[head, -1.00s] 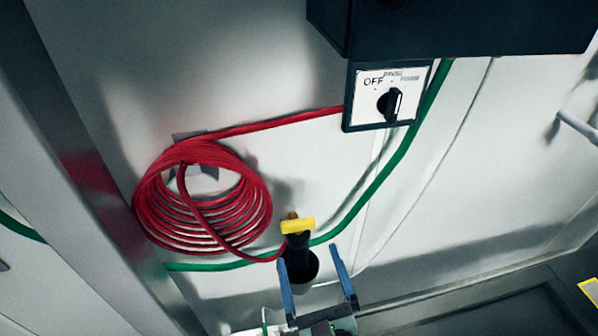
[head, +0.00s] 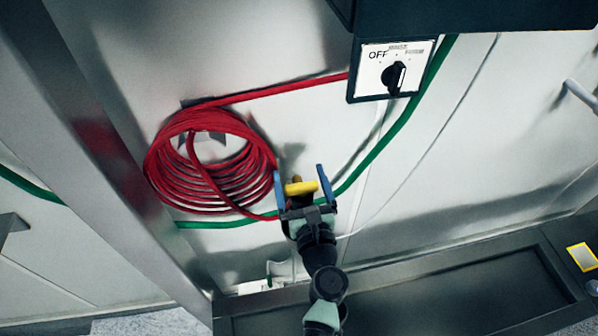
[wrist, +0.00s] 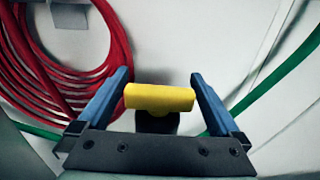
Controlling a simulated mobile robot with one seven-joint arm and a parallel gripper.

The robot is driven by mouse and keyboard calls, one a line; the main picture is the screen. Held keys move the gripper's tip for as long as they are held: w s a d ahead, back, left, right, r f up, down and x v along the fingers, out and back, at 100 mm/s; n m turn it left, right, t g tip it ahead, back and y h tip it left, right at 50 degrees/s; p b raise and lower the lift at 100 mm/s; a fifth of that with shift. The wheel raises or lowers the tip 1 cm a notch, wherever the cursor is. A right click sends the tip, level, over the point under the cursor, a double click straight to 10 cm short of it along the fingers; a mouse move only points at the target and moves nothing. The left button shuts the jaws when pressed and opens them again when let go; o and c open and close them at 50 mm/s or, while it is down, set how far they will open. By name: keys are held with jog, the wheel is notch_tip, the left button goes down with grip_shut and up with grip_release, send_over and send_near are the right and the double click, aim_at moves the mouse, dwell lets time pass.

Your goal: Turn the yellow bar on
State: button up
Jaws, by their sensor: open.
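The yellow bar (head: 301,188) is a short handle on a dark valve body, by the end of the red hose. It lies crosswise between the two blue fingers of my gripper (head: 301,186). In the wrist view the yellow bar (wrist: 160,97) sits level between the open fingers of my gripper (wrist: 162,98), with a gap on each side. The dark stem behind the bar is partly hidden. My gripper holds nothing.
A coiled red hose (head: 160,165) hangs on the wall to the left. A green hose (head: 384,143) runs behind the valve. A black rotary switch (head: 394,76) marked OFF is above right. A dark metal ledge (head: 450,290) lies below.

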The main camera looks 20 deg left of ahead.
jog(key=shift+w+a, duration=0.3)
jog(key=shift+w, duration=0.1)
jog(key=c, duration=1.1)
jog(key=shift+c, duration=0.2)
